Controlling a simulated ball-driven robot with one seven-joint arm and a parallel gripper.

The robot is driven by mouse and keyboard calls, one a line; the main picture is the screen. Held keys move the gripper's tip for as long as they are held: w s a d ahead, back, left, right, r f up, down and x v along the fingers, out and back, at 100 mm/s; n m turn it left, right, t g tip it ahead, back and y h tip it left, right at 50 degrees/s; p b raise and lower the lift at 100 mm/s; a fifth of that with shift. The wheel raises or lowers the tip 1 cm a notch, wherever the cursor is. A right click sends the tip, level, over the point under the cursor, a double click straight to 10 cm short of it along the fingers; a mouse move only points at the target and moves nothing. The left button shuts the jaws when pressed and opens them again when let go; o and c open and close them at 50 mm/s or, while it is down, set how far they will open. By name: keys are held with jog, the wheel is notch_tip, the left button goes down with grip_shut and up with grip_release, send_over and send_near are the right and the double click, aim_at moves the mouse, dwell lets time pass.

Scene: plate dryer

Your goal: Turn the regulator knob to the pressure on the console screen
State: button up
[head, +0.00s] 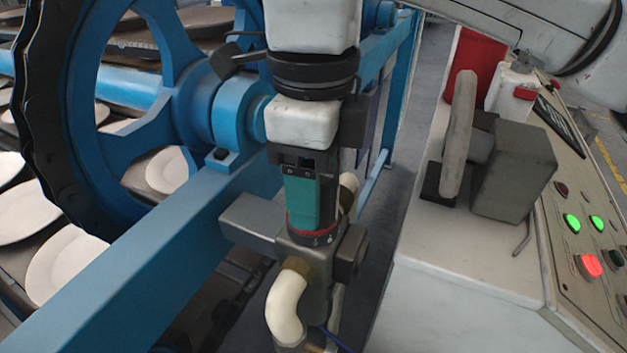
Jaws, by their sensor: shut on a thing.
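The regulator (318,262) is a grey metal body with a red ring marked in white on its top, fixed beside the blue frame. My gripper (310,215) comes straight down from above and is shut on the regulator knob just above the red ring. A teal finger covers most of the knob, so its angle cannot be told. The control console (560,215) stands on the right. A dark panel (562,122) on its sloped top is seen at a steep angle. No pressure value can be read.
A cream pipe elbow (286,305) leaves the regulator below. The blue frame with a large wheel (120,60) and white plates (60,270) fills the left. A grey box (515,170), a red container (472,70) and lit buttons (588,265) are on the console.

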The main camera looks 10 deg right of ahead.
jog(key=o, duration=1)
jog(key=shift+o, duration=0.2)
notch_tip(320, 180, up, 11)
jog(key=shift+f, duration=0.1)
